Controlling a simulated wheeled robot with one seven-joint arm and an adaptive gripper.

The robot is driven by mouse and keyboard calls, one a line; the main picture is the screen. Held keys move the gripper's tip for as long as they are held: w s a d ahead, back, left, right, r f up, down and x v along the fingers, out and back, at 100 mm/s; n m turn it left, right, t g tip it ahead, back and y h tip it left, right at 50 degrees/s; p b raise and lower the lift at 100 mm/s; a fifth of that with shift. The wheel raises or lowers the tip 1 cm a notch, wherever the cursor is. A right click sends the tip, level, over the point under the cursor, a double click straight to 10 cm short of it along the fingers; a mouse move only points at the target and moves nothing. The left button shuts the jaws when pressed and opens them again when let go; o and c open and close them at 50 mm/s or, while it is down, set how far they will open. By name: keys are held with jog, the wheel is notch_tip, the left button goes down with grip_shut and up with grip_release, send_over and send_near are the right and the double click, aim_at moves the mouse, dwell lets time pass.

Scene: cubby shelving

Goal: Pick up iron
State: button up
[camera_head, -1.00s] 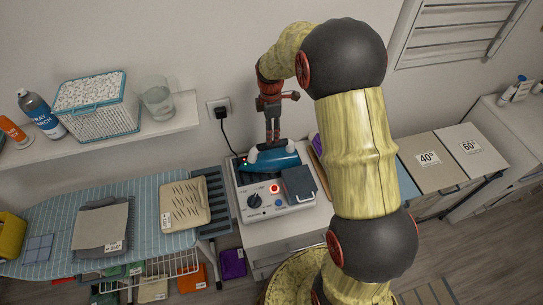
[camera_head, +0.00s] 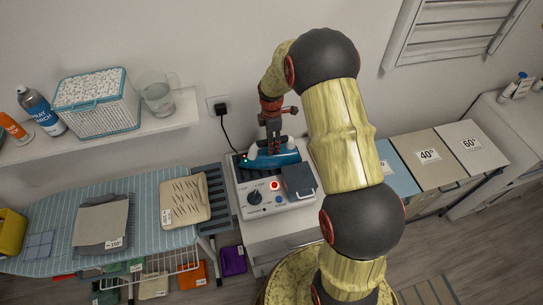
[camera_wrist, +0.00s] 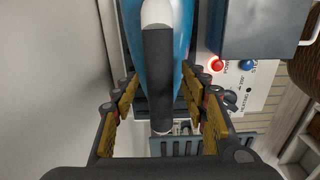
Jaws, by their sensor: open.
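The iron has a blue body (camera_head: 262,160) and a dark handle with white ends. It rests on the white steam station (camera_head: 276,201) against the wall. In the wrist view the iron's black handle (camera_wrist: 158,75) runs lengthwise between my fingers, with the blue body (camera_wrist: 184,32) below it. My gripper (camera_wrist: 160,88) is open, with one finger on each side of the handle and gaps visible. In the head view my gripper (camera_head: 273,146) is directly over the iron and hides part of its handle.
A dark grey box (camera_head: 299,181) with a handle sits close beside the iron on the station. A wall socket with a plug (camera_head: 221,107) is behind. The ironing board (camera_head: 140,200) is at left, and a shelf (camera_head: 120,130) with a basket and jug is above it.

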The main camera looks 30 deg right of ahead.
jog(key=shift+f, duration=0.2)
dwell(0.5)
grip_shut()
dwell(0.6)
jog(key=shift+w+r, duration=0.15)
